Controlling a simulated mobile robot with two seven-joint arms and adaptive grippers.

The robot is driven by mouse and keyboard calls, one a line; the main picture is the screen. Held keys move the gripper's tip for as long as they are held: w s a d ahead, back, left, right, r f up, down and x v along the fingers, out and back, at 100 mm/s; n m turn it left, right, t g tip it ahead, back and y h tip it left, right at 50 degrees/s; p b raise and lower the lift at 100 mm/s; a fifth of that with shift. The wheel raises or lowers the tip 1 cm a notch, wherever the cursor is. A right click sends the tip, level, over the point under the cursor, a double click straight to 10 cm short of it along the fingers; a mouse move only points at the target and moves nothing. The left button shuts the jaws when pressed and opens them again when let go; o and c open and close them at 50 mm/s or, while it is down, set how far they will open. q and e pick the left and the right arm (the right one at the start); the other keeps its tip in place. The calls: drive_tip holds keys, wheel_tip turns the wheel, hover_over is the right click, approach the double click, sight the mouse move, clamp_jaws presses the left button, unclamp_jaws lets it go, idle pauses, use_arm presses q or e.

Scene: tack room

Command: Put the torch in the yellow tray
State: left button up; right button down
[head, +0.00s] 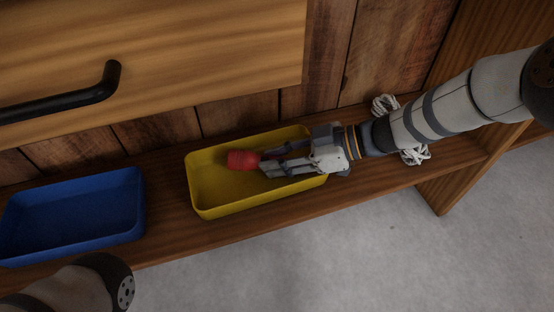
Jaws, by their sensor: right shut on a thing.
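The yellow tray (208,209) stands on a wooden shelf, in the middle of the head view. My right gripper (264,163) reaches in from the right over the tray. It is shut on a red object (242,160), which seems to be the torch. The red object shows at the fingertips, over the tray's left part; I cannot tell whether it touches the tray floor. The rest of it is hidden by the fingers. At the lower left only a part of my left arm shows; its gripper is out of view.
A blue tray (72,254) stands left of the yellow one on the shelf (168,225). A bundle of white rope (415,155) lies behind my right arm. A drawer front with a black handle (75,100) overhangs the upper left. An upright board (445,190) stands at the right.

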drive_tip(key=shift+f, duration=0.15)
drive_tip(key=c, duration=1.3)
unclamp_jaws()
drive_tip(key=shift+c, duration=0.2)
drive_tip(key=shift+r, duration=0.25)
drive_tip(key=p+v, duration=0.3)
drive_tip(key=v, duration=0.8)
drive_tip(key=shift+d+r+p, duration=0.1)
drive_tip(key=shift+p, duration=0.3)
drive_tip(key=shift+d+r, duration=0.1)
drive_tip(key=shift+d, duration=0.2)
